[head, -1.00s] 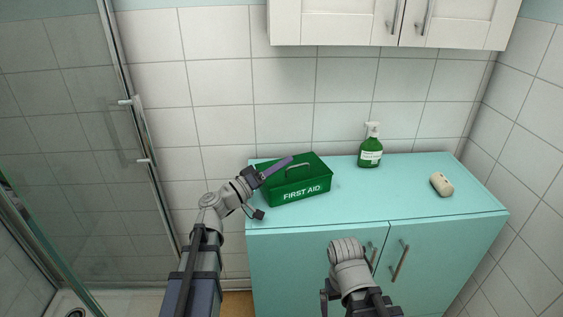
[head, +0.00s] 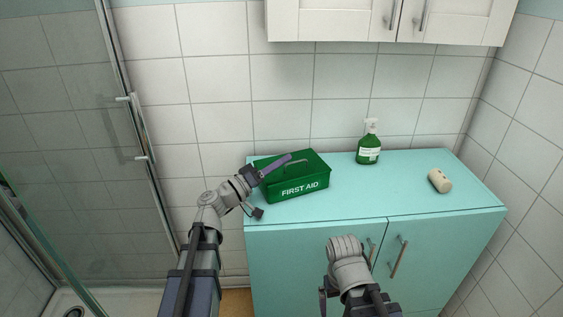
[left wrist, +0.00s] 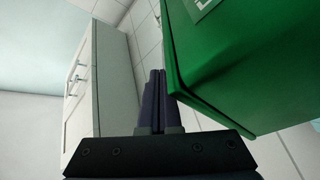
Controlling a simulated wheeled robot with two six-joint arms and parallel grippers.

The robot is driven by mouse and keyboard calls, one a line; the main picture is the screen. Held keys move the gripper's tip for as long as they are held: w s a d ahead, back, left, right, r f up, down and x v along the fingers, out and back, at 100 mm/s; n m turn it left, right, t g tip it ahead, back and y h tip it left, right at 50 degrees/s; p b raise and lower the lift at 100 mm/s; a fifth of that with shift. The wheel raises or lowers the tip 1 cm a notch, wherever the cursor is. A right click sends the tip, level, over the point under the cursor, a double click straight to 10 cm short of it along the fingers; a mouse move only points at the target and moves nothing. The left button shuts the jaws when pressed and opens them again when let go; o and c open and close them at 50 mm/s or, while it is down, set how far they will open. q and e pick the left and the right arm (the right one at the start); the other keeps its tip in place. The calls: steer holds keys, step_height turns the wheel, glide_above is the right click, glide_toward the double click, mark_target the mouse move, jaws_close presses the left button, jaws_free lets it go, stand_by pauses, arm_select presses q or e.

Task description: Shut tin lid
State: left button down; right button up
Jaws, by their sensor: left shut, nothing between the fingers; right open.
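The green first aid tin (head: 298,187) sits on the left part of the turquoise counter, and its lid (head: 308,161) with a grey handle lies down on top, looking closed. My left gripper (head: 277,166) is shut and empty, its purple fingers over the left part of the lid; I cannot tell whether they touch it. In the left wrist view the tin (left wrist: 250,70) fills the right side, beside the shut fingers (left wrist: 154,98). My right gripper is low in front of the cabinet doors, with its fingers mostly hidden behind the wrist (head: 345,250).
A green spray bottle (head: 368,146) stands at the back of the counter (head: 400,185), right of the tin. A beige cylindrical object (head: 440,181) lies near the right end. A glass shower door (head: 60,110) is at the left. White wall cabinets (head: 345,20) hang above.

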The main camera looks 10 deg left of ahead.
arm_select(q)
steer(key=r+p, duration=0.3)
steer(key=r, duration=0.1)
steer(key=shift+w+a, duration=0.2)
steer(key=shift+w, duration=0.1)
steer(key=w+a+f+b+v, duration=0.1)
steer(key=b+v, duration=0.2)
steer(key=v, duration=0.7)
steer(key=shift+w+f, duration=0.2)
steer(key=shift+f, duration=0.05)
arm_select(e)
steer(key=shift+a+r, duration=0.1)
steer(key=shift+r, duration=0.1)
